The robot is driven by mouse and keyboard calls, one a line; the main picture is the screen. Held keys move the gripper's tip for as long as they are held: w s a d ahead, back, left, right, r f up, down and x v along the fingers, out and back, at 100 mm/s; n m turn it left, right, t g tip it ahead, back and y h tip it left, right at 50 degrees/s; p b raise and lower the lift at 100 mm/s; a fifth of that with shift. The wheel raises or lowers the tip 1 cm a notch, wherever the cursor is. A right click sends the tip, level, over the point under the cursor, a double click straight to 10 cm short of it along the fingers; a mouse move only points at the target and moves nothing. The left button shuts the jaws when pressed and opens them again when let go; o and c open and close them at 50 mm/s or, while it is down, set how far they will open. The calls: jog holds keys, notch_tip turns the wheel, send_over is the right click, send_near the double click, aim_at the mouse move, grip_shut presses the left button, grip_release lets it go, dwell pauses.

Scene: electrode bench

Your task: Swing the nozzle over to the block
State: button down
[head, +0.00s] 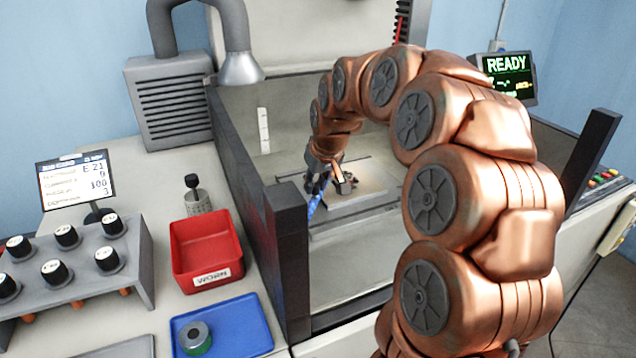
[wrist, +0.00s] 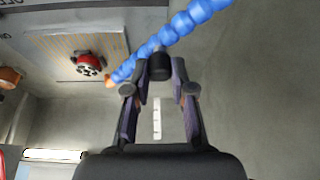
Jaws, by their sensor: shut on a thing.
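My gripper (wrist: 160,68) is shut on a short black grip (wrist: 160,66) on the blue segmented hose (wrist: 198,12). The hose crosses the wrist view from upper right down to an orange nozzle tip (wrist: 110,82). In the head view my gripper (head: 318,182) is low inside the tank, with a bit of the blue hose (head: 314,205) beside it. A small copper-brown block (head: 344,186) sits on a pale plate (head: 372,196), just right of my gripper. The nozzle tip cannot be made out in the head view. Whether the tip points at the block is unclear.
Dark-edged tank walls (head: 290,250) surround the work area. A red round part (wrist: 88,64) shows near the nozzle tip in the wrist view.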

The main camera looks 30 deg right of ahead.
jog(key=c, duration=1)
grip_release()
jog(key=shift+s, duration=0.1)
jog(key=shift+r, duration=0.1)
jog(key=v, duration=1.1)
jog(key=shift+s+r, duration=0.15)
jog(key=shift+r, duration=0.25)
